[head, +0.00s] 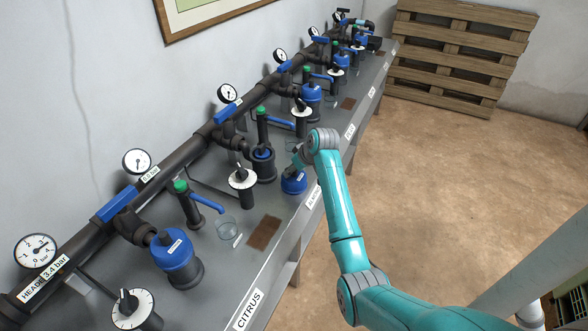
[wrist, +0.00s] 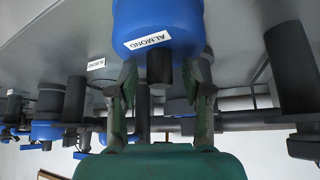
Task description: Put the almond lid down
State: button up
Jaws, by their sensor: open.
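The blue almond lid (head: 293,183) rests on the grey bench near its front edge, beside the ALMOND label. In the wrist view the lid (wrist: 155,22) fills the top middle, with its ALMOND tag and black knob (wrist: 159,68) showing. My gripper (head: 298,158) is just above the lid in the head view. In the wrist view its open fingers (wrist: 165,80) stand on either side of the knob, with gaps showing. The uncovered dark filter housing (head: 263,166) with a blue ring inside stands to the left of the lid.
The citrus housing (head: 178,262) with its blue lid stands nearer on the bench. A white dial (head: 243,178), a green-topped valve (head: 262,118) and a clear cup (head: 227,227) stand near. A brown mat (head: 264,233) lies on the bench (head: 215,277). The main pipe (head: 190,150) runs behind.

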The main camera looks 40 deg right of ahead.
jog(key=v, duration=1.2)
jog(key=shift+r, duration=0.15)
